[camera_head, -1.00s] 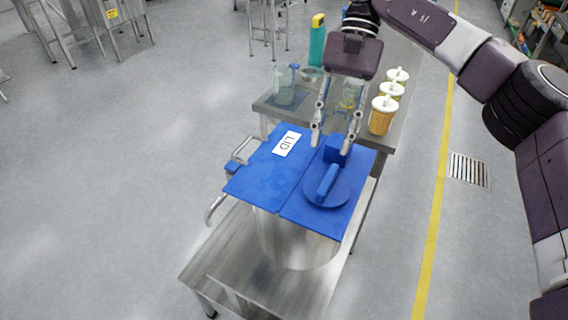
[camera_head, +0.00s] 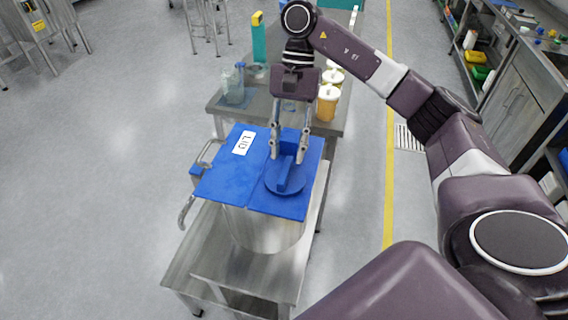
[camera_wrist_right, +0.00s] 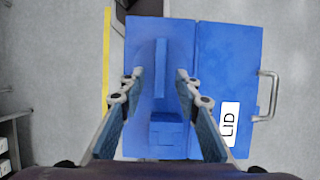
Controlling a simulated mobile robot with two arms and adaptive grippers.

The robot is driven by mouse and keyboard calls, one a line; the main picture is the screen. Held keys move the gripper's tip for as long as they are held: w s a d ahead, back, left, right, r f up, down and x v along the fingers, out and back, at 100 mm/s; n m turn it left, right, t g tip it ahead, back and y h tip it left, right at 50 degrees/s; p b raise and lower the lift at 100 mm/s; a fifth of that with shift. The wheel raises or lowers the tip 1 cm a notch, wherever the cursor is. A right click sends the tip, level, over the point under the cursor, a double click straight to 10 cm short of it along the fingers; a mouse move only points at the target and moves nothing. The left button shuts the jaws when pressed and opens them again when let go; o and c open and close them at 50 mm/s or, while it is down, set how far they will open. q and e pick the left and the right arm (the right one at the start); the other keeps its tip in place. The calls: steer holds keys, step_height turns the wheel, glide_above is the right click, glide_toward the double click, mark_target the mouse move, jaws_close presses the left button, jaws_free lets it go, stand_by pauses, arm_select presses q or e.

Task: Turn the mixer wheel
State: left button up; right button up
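The mixer wheel is a blue disc (camera_head: 271,187) with a raised blue bar (camera_head: 285,178) across it and a taller blue block at the bar's far end. It sits on the right half of the blue lid (camera_head: 228,181) of a metal vessel. My right gripper (camera_head: 288,156) points down over the wheel with its fingers apart, one on each side of the bar and block. In the right wrist view, the bar (camera_wrist_right: 161,60) and the block (camera_wrist_right: 166,130) lie between the open fingers, with gaps on both sides. My left gripper is not in view.
The vessel (camera_head: 262,232) stands on a steel table (camera_head: 205,262). A lid handle (camera_head: 205,153) sticks out left. Behind are a jug (camera_head: 233,88), a teal bottle (camera_head: 259,42) and white-lidded jars (camera_head: 328,103).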

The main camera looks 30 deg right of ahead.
mark_target(286, 168)
steer(key=shift+x, duration=0.95)
steer(key=shift+s+a+f+p, duration=0.2)
steer(key=shift+f+p, duration=0.15)
steer(key=shift+p, duration=0.1)
steer(key=shift+s+a+f, duration=0.15)
steer(key=shift+f, duration=0.55)
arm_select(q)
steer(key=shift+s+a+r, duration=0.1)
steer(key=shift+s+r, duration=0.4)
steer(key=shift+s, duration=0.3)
arm_select(e)
steer(key=shift+c, duration=0.2)
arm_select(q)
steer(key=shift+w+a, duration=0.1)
arm_select(e)
jaws_close()
